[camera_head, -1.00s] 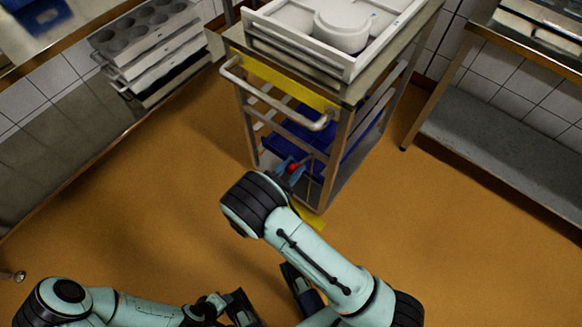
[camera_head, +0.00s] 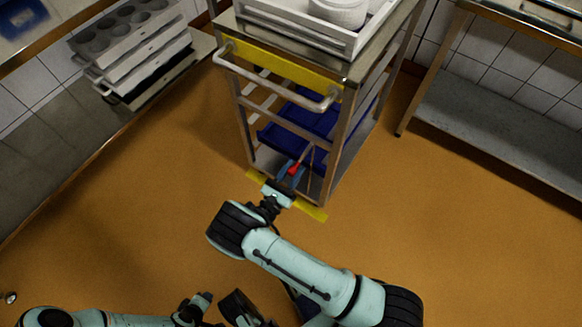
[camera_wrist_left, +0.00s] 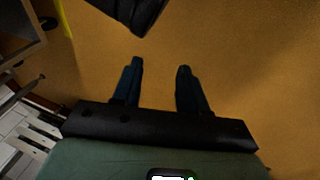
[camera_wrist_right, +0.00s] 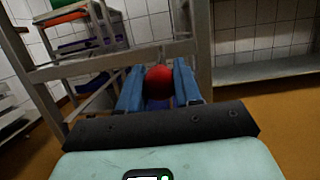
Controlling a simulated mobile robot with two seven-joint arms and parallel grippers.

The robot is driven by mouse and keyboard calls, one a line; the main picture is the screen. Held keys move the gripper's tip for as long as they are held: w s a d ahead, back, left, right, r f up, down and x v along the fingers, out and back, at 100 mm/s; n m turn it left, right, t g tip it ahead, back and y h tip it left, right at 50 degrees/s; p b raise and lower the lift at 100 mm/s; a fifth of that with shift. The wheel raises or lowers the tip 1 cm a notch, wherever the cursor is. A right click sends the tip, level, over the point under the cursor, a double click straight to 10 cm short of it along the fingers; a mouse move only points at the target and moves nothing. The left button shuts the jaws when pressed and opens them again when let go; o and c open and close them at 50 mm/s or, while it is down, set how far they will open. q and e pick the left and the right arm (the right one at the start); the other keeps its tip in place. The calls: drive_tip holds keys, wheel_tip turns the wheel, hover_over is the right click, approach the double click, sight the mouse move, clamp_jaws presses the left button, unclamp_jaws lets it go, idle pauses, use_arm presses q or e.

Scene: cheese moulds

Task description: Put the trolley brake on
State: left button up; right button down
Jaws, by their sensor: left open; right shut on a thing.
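The steel trolley (camera_head: 341,150) stands ahead of me, with a push handle and a yellow band at its near end. Low on this end is a red brake knob (camera_head: 294,169), at the end of what looks like a short lever. My right gripper (camera_head: 289,176) is at the knob, its blue fingers shut on it. In the right wrist view the red knob (camera_wrist_right: 158,82) sits between the fingers, and the lever behind it is mostly hidden. My left gripper (camera_wrist_left: 160,66) is open and empty over bare floor, well away from the trolley.
A white tray with moulds (camera_head: 290,30) is on the trolley top, and blue crates (camera_head: 300,122) are lower inside. Yellow tape (camera_head: 314,212) marks the floor at the trolley's near end. Steel benches stand left (camera_head: 95,145) and right (camera_head: 490,140). The orange floor between is clear.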

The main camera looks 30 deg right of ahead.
use_arm(q)
drive_tip(key=shift+s+a+f+g+b, duration=0.15)
drive_tip(key=shift+s+f+g+b, duration=0.15)
drive_tip(key=shift+s+f, duration=0.4)
drive_tip(key=shift+s+a+f+g+b, duration=0.1)
drive_tip(key=shift+s+f+g+b, duration=0.15)
drive_tip(key=shift+s+f, duration=0.45)
use_arm(e)
drive_tip(key=shift+w+d+f, duration=0.1)
drive_tip(key=shift+d+f, duration=0.1)
drive_tip(key=shift+f, duration=0.45)
drive_tip(key=shift+w+d+f, duration=0.1)
drive_tip(key=shift+d+f, duration=0.05)
drive_tip(key=shift+f, duration=0.55)
drive_tip(key=shift+d+f, duration=0.2)
drive_tip(key=shift+f, duration=0.45)
drive_tip(key=shift+d, duration=0.1)
drive_tip(key=c, duration=0.8)
unclamp_jaws()
use_arm(q)
drive_tip(key=shift+w+d+r+t, duration=0.1)
drive_tip(key=shift+w+r+t, duration=0.15)
drive_tip(key=shift+w+r, duration=0.3)
use_arm(e)
drive_tip(key=v, duration=1.3)
drive_tip(key=shift+a, duration=0.25)
